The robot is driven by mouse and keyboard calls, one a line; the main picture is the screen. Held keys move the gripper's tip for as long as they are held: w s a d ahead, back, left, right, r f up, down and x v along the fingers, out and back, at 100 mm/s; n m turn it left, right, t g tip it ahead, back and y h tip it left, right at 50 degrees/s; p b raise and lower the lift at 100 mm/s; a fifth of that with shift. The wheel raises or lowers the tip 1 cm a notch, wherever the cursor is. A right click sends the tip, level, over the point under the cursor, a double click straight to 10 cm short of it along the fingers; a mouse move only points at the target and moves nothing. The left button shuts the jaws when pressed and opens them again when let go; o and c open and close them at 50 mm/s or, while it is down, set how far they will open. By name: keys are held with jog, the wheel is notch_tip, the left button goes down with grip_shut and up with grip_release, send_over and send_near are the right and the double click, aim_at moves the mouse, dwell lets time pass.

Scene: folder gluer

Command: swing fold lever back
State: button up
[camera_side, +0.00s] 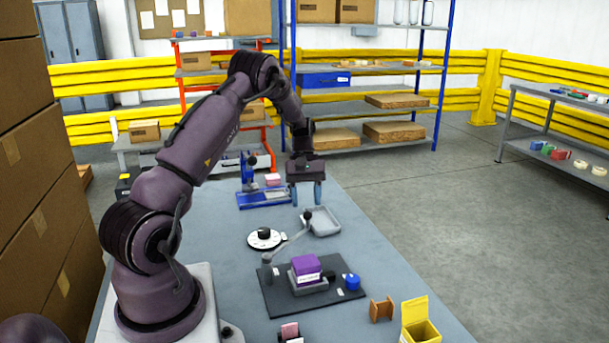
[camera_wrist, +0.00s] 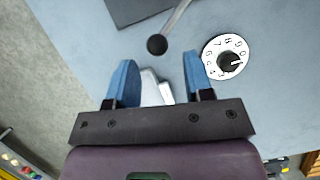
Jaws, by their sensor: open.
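The fold lever is a thin grey rod (camera_side: 290,238) with a round black knob (camera_side: 307,215) at its raised end. It rises at a slant from a grey post (camera_side: 267,268) at the left edge of a dark base plate (camera_side: 268,299). My gripper (camera_side: 307,198) points down, open and empty, just above and behind the knob in the side view. In the wrist view, the knob (camera_wrist: 157,45) lies ahead of the gap between my blue fingers (camera_wrist: 158,75), apart from both. The rod (camera_wrist: 178,18) runs up and right from it.
A purple box (camera_side: 305,265) sits in a grey holder on the plate, beside a blue knob (camera_side: 351,281). A white dial (camera_side: 265,238) stands left of the lever. A grey tray (camera_side: 322,221) lies right of it. A yellow box (camera_side: 420,322) and a wooden spool (camera_side: 381,309) are at front right.

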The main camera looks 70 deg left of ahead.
jog(key=v, duration=0.7)
jog(key=shift+r, duration=0.25)
jog(key=shift+a, duration=0.15)
jog(key=s+d+r+m+t+y, duration=0.1)
jog(key=s+d+r+m, duration=0.3)
jog(key=d, duration=0.7)
jog(key=s+d+r+m+t+y, duration=0.2)
jog(key=d+r+m, duration=0.4)
jog(key=d, duration=0.5)
jog(key=s+d+r+m+t+y, duration=0.1)
jog(key=s+d+r+m+t, duration=0.2)
jog(key=d, duration=0.8)
jog(key=s+r+m, duration=0.2)
jog(key=s+m, duration=0.1)
jog(key=s, duration=0.1)
jog(key=shift+d, duration=0.4)
